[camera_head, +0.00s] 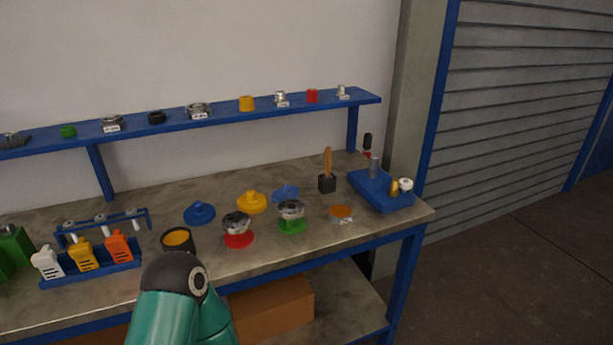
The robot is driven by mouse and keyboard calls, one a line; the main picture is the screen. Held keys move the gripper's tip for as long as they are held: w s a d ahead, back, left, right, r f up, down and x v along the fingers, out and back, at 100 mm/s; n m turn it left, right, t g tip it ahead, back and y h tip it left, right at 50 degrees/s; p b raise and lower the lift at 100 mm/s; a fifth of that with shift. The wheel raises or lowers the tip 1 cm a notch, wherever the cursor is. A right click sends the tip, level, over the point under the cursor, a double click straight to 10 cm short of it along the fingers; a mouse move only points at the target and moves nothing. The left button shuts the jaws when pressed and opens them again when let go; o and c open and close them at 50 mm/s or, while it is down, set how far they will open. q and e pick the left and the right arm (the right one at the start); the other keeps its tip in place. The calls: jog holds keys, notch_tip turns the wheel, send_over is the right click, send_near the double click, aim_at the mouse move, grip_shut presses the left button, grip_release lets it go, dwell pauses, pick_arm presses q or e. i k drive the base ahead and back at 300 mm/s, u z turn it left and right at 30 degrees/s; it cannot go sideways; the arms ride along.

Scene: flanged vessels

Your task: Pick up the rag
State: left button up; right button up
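A small blue crumpled piece (286,191), which looks like the rag, lies on the metal workbench (140,196) toward the back. It lies between a yellow flanged part (251,202) and a brush-like tool with a wooden handle (327,172). A silver vessel on a green flange (292,217) stands just in front of it and may cover its front edge. Neither of my grippers shows. Only a teal link of one of my arms, with a dark joint, rises at the bottom, in front of the bench edge and apart from the blue piece.
A vessel on a red flange (238,229), a blue flanged part (199,213), a dark cup (178,239) and an orange-topped dish (341,213) stand nearby. A blue tray (384,203) is at right, a bottle rack (92,273) at left. A blue shelf (225,111) runs above the back.

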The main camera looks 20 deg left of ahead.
aim_at(286, 192)
jog(key=z, duration=0.15)
jog(key=i, duration=0.9)
jog(key=u, duration=2.05)
jog(key=k, duration=0.55)
jog(key=u, duration=0.05)
jog(key=i, duration=0.55)
jog(key=z, duration=0.2)
jog(key=k, duration=0.45)
jog(key=u, duration=0.35)
jog(key=i, duration=0.1)
jog(key=z, duration=0.15)
